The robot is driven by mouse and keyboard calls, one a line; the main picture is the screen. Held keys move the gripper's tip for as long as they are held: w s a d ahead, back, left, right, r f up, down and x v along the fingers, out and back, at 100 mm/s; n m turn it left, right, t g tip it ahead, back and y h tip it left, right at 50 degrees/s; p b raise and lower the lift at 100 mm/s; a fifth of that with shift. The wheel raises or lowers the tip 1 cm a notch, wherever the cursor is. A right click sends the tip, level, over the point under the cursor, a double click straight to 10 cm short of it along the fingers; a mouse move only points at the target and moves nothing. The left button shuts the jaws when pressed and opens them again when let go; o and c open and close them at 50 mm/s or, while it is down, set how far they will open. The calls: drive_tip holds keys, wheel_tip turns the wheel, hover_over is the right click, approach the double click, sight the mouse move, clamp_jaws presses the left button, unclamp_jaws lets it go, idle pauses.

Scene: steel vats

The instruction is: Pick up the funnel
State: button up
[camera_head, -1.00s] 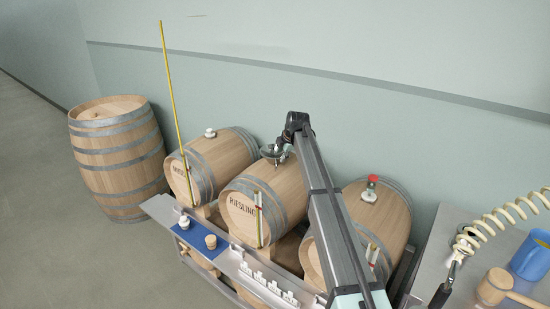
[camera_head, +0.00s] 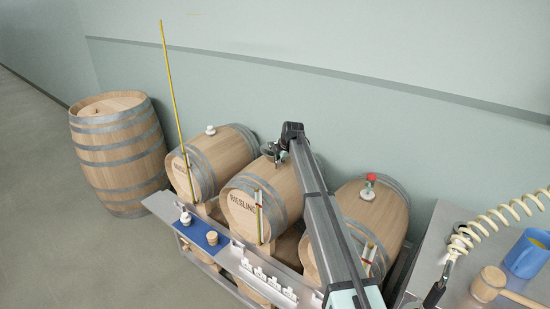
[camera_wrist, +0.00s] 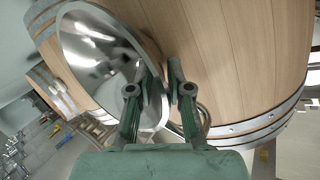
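The funnel is a shiny steel cone (camera_wrist: 90,50) and fills the left of the wrist view, its wide mouth facing the camera. In the head view the funnel (camera_head: 268,149) is small and dark, at the top of the middle barrel (camera_head: 262,197) marked RIESLING. My gripper (camera_wrist: 159,91) is open, with a gap between its fingers. The left finger overlaps the funnel's bowl and the right finger lies past its right rim, over the wood. I cannot tell whether either finger touches the rim. The funnel's spout is hidden. My gripper (camera_head: 281,150) partly covers the funnel in the head view.
The left barrel (camera_head: 225,152) has a white bung (camera_head: 210,130); the right barrel (camera_head: 372,214) has a red-topped fitting (camera_head: 369,180). A yellow rod (camera_head: 174,92) stands upright on the left. A blue mug (camera_head: 527,255), mallet (camera_head: 487,283) and coiled hose (camera_head: 500,215) are at right.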

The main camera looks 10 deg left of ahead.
drive_tip(key=shift+r, duration=0.1)
clamp_jaws()
wheel_tip(320, 180, up, 20)
drive_tip(key=b, duration=0.5)
drive_tip(key=shift+b, duration=0.3)
drive_tip(key=shift+o, duration=0.2)
unclamp_jaws()
drive_tip(key=shift+d, duration=0.1)
clamp_jaws()
